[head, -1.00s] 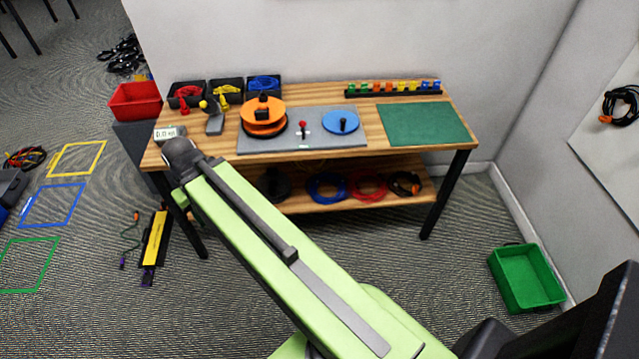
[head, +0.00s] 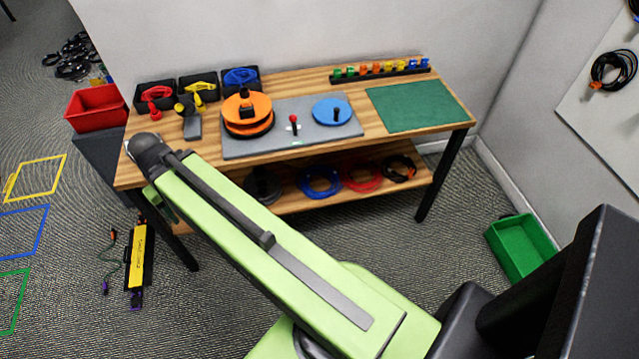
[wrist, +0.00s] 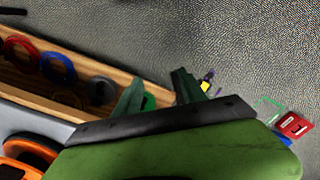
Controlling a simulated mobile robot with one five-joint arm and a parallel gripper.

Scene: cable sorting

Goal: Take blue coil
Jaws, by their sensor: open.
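The blue coil (head: 319,183) lies on the lower shelf of the wooden table, between a dark coil (head: 263,184) and a red coil (head: 361,175). The blue coil also shows in the wrist view (wrist: 57,68), left of my gripper, with the red coil beyond it and the dark coil nearer. My gripper (wrist: 158,80) is open, its two dark green fingers apart with nothing held. It is at the table's left end, away from the blue coil. In the head view my arm largely hides the gripper.
The tabletop (head: 290,80) lies above the shelf, and a black leg (head: 443,178) stands at its right end. A black coil (head: 398,168) is right of the red one. A yellow power strip (head: 138,258) lies on the floor. A green bin (head: 520,246) stands at right; floor before the shelf is open.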

